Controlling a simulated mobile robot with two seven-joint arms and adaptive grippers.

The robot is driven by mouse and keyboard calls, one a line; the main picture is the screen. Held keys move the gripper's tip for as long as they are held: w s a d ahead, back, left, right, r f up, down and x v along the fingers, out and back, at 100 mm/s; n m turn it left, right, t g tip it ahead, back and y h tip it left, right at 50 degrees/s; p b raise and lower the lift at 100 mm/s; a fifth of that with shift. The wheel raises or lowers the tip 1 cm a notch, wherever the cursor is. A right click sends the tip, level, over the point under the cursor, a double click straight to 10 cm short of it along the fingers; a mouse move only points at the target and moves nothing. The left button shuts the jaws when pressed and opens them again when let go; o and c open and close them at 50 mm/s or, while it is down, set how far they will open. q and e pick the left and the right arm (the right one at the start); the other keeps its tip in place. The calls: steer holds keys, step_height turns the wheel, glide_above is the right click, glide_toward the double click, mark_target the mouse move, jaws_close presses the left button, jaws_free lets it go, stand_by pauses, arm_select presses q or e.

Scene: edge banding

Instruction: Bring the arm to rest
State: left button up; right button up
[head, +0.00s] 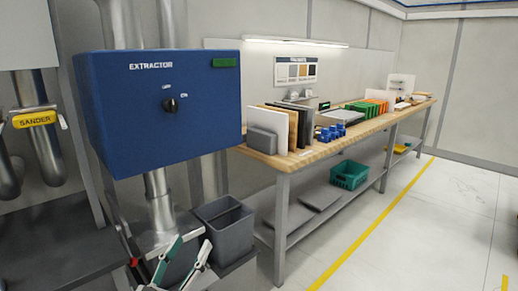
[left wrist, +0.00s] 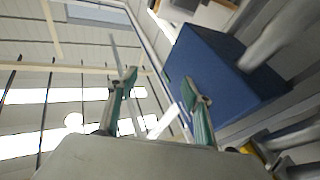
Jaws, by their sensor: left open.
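My left gripper (head: 191,244) shows at the bottom of the head view, below the blue extractor box (head: 160,135). Its two green-grey fingers stand apart with nothing between them. In the left wrist view the open fingers (left wrist: 160,82) point up the picture. The blue box (left wrist: 222,72) shows to the right of them there, apart from the fingertips as far as I can tell. The box carries a black rotary knob (head: 170,105) on its front with small labels above it. My right gripper is not in view.
A grey bin (head: 222,224) stands close behind my left gripper. A wooden-topped workbench (head: 330,150) with panels, blue parts and trays runs to the right. A green crate (head: 349,175) sits on its lower shelf. Pipes with a yellow sander label (head: 34,119) are at left. Floor at right is clear.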

arm_select(q)
steer(key=s+a+f+m+g+y, duration=0.1)
steer(key=s+f+g, duration=0.2)
steer(key=s+f, duration=0.5)
steer(key=s+a+f+g+y+p, duration=0.1)
steer(key=s+f+g, duration=0.2)
steer(key=s+f, duration=0.5)
steer(key=s+a+f+m+g+y, duration=0.1)
steer(key=s+f+g, duration=0.3)
steer(key=f, duration=1.5)
steer(key=s+y, duration=0.1)
steer(key=s, duration=0.2)
steer(key=shift+s+a+m+p, duration=0.3)
steer(key=shift+s+a, duration=0.1)
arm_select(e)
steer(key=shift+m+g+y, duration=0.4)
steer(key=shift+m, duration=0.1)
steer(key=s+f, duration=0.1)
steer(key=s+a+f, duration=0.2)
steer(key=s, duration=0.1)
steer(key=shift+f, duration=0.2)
